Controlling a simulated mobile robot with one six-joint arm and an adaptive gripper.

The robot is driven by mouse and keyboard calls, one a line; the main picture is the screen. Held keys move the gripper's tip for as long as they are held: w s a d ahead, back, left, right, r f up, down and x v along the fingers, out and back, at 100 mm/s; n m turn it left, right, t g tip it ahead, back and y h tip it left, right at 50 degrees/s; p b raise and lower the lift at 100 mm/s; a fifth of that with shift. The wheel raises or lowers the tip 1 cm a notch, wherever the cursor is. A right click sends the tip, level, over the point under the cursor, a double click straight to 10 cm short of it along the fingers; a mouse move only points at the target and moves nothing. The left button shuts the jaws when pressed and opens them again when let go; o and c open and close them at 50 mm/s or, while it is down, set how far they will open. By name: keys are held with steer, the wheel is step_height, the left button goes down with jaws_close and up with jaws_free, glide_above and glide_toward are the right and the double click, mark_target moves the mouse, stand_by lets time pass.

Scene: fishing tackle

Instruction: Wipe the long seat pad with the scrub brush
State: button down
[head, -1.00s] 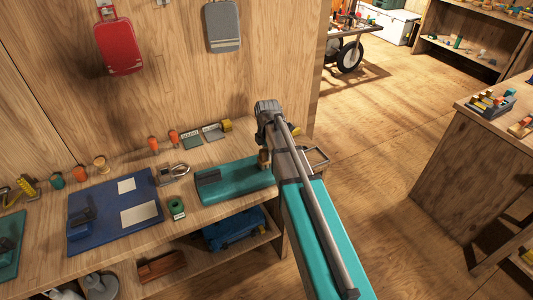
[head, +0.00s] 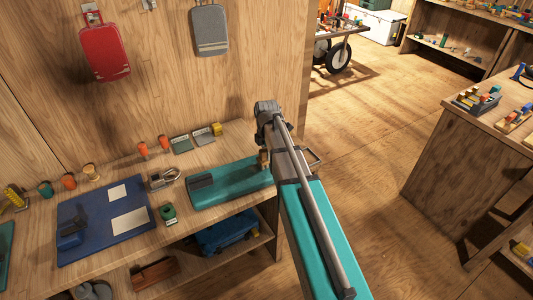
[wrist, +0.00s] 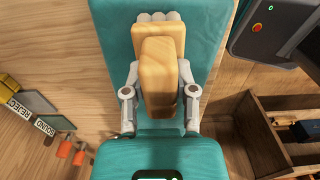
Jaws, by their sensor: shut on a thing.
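The long teal seat pad (head: 232,186) lies on the wooden bench in the head view, with a darker raised part at its left end. In the wrist view a teal surface that looks like the pad (wrist: 215,40) spreads behind the brush. The wooden scrub brush (wrist: 158,80) sits between the two grey fingers of my gripper (wrist: 159,95), which is shut on it. In the head view the brush (head: 264,158) shows small at the pad's right end, and my arm hides most of the gripper. I cannot tell whether the bristles touch the pad.
A blue mat (head: 95,235) with pale cards and a green tape roll (head: 168,213) lie left of the pad. A metal clasp (head: 163,178) and several orange-handled items stand behind. A blue bag (head: 225,235) sits on the shelf below. Open floor lies right.

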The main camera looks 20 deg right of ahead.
steer(key=shift+a, duration=0.15)
steer(key=shift+s+a+f, duration=0.1)
steer(key=shift+s+a, duration=0.1)
steer(key=shift+a, duration=0.7)
steer(key=shift+s+a, duration=0.2)
steer(key=shift+a, duration=0.7)
steer(key=shift+s+a, duration=0.15)
steer(key=shift+a, duration=0.75)
steer(key=shift+s+a, duration=0.15)
steer(key=shift+a, duration=0.75)
step_height(320, 180, up, 6)
steer(key=p, duration=0.6)
steer(key=shift+r, duration=0.2)
